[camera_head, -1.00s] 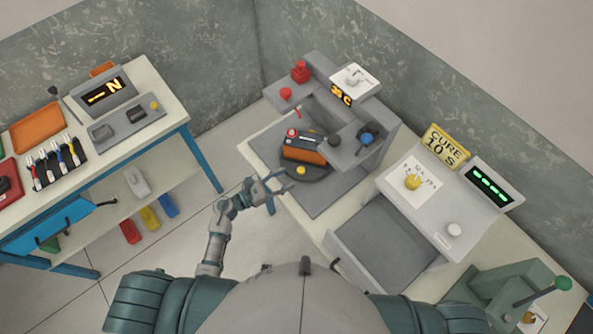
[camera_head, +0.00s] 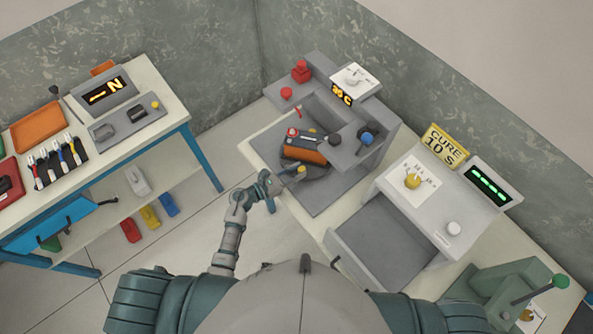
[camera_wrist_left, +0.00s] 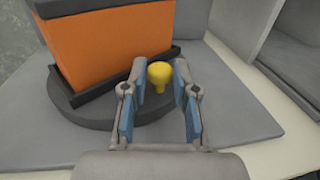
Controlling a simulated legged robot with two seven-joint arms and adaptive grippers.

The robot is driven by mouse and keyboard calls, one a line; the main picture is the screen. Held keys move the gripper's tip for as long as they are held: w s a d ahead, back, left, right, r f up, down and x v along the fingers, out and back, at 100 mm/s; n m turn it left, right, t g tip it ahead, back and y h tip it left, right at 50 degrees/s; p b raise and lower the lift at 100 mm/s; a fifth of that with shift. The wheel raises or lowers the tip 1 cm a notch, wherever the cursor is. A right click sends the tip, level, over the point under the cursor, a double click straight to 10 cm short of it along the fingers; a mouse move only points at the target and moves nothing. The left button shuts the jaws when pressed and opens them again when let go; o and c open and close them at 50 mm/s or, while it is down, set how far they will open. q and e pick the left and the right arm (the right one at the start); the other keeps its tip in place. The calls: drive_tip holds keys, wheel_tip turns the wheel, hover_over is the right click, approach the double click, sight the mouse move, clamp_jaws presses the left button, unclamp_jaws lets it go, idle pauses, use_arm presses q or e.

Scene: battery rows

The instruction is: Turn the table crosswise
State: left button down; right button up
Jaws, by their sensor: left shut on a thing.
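A dark round turntable (camera_head: 319,173) sits on a grey plate inside the grey press-like station. An orange and black battery block (camera_head: 303,154) stands in its holder on the turntable, its long side running roughly left to right in the head view. A yellow knob (camera_head: 301,169) stands up at the turntable's near edge. My left gripper (camera_head: 289,175) reaches it from the left front. In the left wrist view, the gripper's fingers (camera_wrist_left: 160,68) are shut on the yellow knob (camera_wrist_left: 160,80), with the orange block (camera_wrist_left: 115,45) just behind. My right gripper is out of view.
The station's grey housing (camera_head: 388,130), with red buttons (camera_head: 286,93) and a blue knob (camera_head: 367,138), rises beside the turntable. A grey unit with a yellow dial (camera_head: 413,181) stands to the right. A second bench (camera_head: 165,110) is at left, with open floor between.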

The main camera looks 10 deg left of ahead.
use_arm(q)
drive_tip(key=shift+s+d+n+t+y, duration=0.2)
drive_tip(key=shift+d+n+t+y, duration=0.3)
drive_tip(key=shift+n+t, duration=0.1)
drive_tip(key=shift+d+n+t+y, duration=0.75)
drive_tip(key=shift+n+t+y, duration=0.15)
drive_tip(key=shift+t+y, duration=0.2)
drive_tip(key=c, duration=0.9)
unclamp_jaws()
drive_tip(key=shift+c, duration=0.2)
drive_tip(key=v, duration=1.2)
